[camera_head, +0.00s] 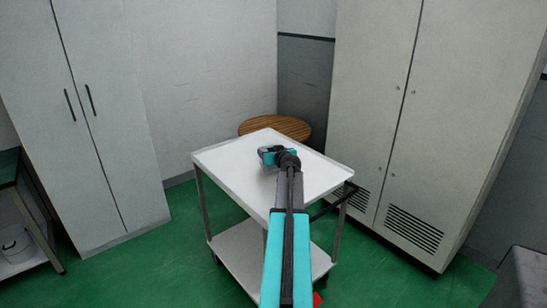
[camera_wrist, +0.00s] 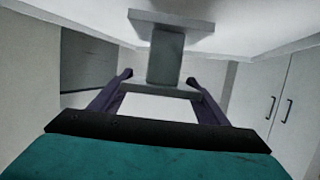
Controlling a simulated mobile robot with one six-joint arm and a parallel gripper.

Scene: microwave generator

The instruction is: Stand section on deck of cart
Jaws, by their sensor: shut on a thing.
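The cart (camera_head: 240,180) has a flat white deck on top and a lower shelf, and stands in the middle of the head view. My gripper (camera_head: 266,157) is over the middle of the deck. In the wrist view my gripper (camera_wrist: 160,80) has its two purple fingers on either side of the grey section (camera_wrist: 166,58), shut on it. The section has a narrow web between wider flanges. In the head view the section is small and mostly hidden by my gripper. I cannot tell whether it touches the deck.
A round wooden stool top (camera_head: 285,126) shows behind the cart. A tall cabinet (camera_head: 95,150) stands at left and a vented locker (camera_head: 425,120) at right. A bench (camera_head: 30,215) is at the far left. The deck around my gripper is clear.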

